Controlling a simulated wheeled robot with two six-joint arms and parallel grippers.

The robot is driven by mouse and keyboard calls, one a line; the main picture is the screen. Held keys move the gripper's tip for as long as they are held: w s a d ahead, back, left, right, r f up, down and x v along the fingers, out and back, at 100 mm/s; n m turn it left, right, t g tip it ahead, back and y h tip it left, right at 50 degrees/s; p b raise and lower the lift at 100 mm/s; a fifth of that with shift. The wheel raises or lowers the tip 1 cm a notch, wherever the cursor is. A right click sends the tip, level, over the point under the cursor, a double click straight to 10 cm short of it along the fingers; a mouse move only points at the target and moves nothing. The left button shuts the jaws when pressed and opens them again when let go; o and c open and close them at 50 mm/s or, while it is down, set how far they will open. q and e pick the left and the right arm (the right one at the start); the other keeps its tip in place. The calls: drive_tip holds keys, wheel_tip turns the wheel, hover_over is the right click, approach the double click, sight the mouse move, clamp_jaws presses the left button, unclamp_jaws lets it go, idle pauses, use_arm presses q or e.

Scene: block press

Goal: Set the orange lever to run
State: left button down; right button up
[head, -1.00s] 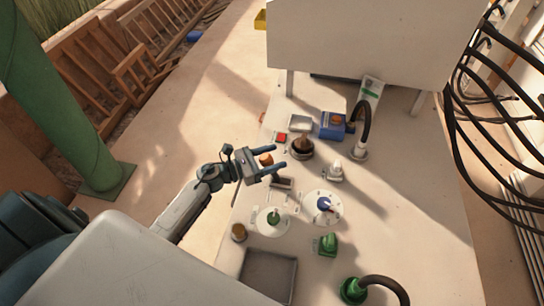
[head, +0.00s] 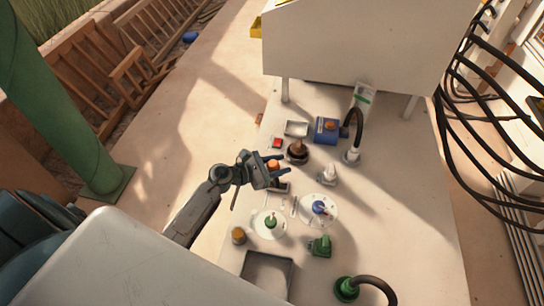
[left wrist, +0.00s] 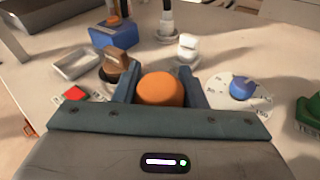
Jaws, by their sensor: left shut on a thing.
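The orange lever's round knob (head: 273,164) is near the left edge of the pale panel (head: 372,225). My left gripper (head: 281,164) is shut on it. In the left wrist view, the orange knob (left wrist: 160,89) sits between the two fingers, with one on each side. The lever's shaft is hidden behind the gripper. A dark base (head: 283,187) shows just below the gripper in the head view, with small pale labels by it too small to read. My right gripper is not in view.
A white dial with a blue knob (head: 319,208), a green-knobbed disc (head: 270,222), a brown knob (head: 297,151), a red button (head: 277,143) and a white knob (head: 328,174) stand close around. A blue box (head: 327,130) is farther back. An empty tray (head: 266,257) lies at the front.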

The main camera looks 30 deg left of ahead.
use_arm(q)
drive_tip(key=d+p, duration=0.1)
drive_tip(key=d+m+g+y+p, duration=0.1)
drive_tip(key=d, duration=0.1)
drive_tip(key=w+d+f+y+p, duration=0.1)
drive_tip(key=d, duration=0.1)
drive_tip(key=shift+w+g, duration=0.1)
drive_tip(key=shift+g, duration=0.2)
drive_tip(key=shift+w+d+f, duration=0.1)
drive_tip(key=shift+d+f, duration=0.35)
drive_tip(key=shift+d, duration=0.25)
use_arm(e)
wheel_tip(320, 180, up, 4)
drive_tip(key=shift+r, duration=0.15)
use_arm(q)
drive_tip(key=shift+f, duration=0.15)
drive_tip(key=c, duration=0.9)
unclamp_jaws()
drive_tip(key=shift+w, duration=0.1)
